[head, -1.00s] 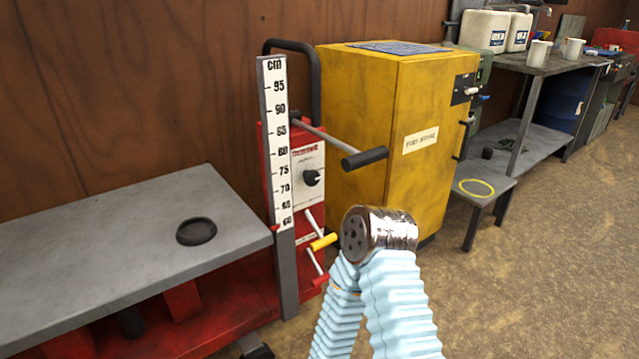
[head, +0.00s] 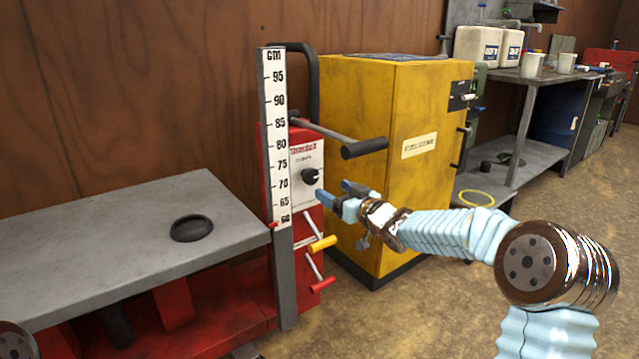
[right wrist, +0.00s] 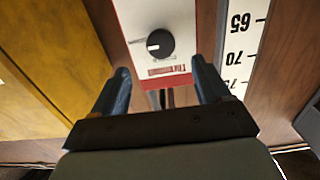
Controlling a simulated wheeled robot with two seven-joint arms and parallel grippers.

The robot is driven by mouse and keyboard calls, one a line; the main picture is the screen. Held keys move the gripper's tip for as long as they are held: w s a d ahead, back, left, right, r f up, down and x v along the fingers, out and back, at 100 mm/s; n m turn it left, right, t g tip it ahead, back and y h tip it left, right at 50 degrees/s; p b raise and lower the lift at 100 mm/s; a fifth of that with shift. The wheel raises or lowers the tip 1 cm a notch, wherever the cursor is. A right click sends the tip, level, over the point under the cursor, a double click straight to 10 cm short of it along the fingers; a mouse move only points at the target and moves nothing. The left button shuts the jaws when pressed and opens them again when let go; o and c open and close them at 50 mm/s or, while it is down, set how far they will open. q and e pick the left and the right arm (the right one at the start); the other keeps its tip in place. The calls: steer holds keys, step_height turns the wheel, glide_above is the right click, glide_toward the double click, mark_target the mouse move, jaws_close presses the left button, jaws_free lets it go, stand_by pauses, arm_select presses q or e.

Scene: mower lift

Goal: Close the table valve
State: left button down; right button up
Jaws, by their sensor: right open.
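A round black knob (head: 311,176), which looks like the table valve, sits on the white panel (head: 308,158) of the red lift unit. It also shows in the right wrist view (right wrist: 160,44), with a white pointer mark toward the picture's left. My right gripper (head: 336,192) is open and empty, just right of and below the knob in the head view. In the right wrist view its two fingers (right wrist: 163,82) point toward the panel, apart from the knob, which lies ahead between their lines. My left gripper is out of view.
A black-gripped lever (head: 364,148) sticks out above the knob. A yellow-handled lever (head: 322,243) and a red-handled one (head: 322,284) sit below. The cm scale (head: 276,140) stands left of the panel, the grey lift table (head: 110,230) further left, the yellow cabinet (head: 405,195) behind.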

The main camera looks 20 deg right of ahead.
mark_target(313, 179)
steer(key=x, duration=0.8)
steer(key=shift+w+a+f+p, duration=0.1)
steer(key=shift+w+a+p, duration=0.05)
steer(key=shift+w+p, duration=0.15)
steer(key=c, duration=1)
steer(key=shift+c, duration=0.2)
